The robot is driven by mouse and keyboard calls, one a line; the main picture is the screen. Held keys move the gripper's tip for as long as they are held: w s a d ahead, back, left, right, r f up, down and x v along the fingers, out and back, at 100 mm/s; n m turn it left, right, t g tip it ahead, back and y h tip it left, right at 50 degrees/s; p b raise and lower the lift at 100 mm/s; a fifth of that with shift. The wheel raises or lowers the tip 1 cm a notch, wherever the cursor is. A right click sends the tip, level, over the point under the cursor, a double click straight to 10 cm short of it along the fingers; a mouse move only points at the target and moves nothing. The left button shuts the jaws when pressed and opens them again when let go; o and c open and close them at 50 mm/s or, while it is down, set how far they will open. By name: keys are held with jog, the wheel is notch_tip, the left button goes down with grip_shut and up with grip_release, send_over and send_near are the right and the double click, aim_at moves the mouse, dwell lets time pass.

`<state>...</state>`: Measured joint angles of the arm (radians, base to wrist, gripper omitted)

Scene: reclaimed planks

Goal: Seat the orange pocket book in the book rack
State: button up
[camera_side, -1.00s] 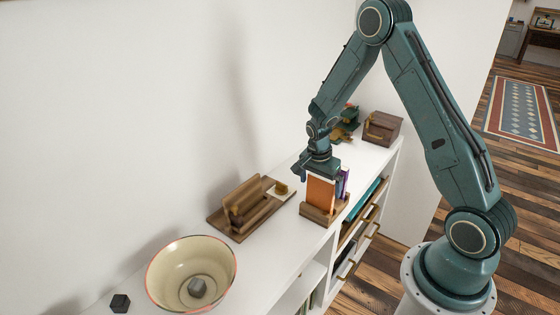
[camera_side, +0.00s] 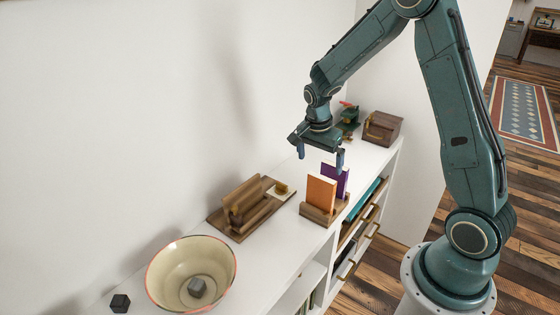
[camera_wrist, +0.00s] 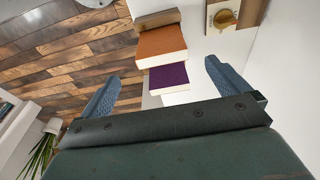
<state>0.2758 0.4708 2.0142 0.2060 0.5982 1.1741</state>
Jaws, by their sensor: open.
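The orange pocket book (camera_side: 321,194) stands upright in the small wooden book rack (camera_side: 316,216), its lower edge hidden behind the rack's front lip. A purple book (camera_side: 341,176) stands just behind it in the same rack. My gripper (camera_side: 320,159) is open and empty above the books, touching neither. In the wrist view, the orange book (camera_wrist: 161,42) and the purple book (camera_wrist: 169,76) lie beyond and between my spread fingers (camera_wrist: 161,72). The rack's wooden edge (camera_wrist: 156,18) shows behind the orange book.
A wooden stand (camera_side: 246,207) sits left of the rack, with a pale card and brass item (camera_side: 281,190) beside it. A cream bowl (camera_side: 190,270) holds a grey block. A dark block (camera_side: 120,303) lies left. A brown box (camera_side: 382,127) stands at the far end.

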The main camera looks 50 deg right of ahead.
dwell(0.5)
jog(key=s+a+r+n+t, duration=0.2)
jog(key=s+a+r+n, duration=0.25)
jog(key=r, duration=0.25)
jog(key=s+a+r+n+t, duration=0.1)
jog(key=s+a+r+n, duration=0.3)
jog(key=r, duration=0.4)
jog(key=s+a+r+n+t+y, duration=0.1)
jog(key=s+a+r+n, duration=0.1)
jog(key=s, duration=0.4)
jog(key=s+a+r+n+t+y, duration=0.1)
jog(key=s+a+r+n, duration=0.1)
jog(key=s+a+n, duration=0.3)
jog(key=shift+s+a+r+n+t, duration=0.15)
jog(key=shift+s+r+n+t, duration=0.2)
jog(key=shift+s+n, duration=0.65)
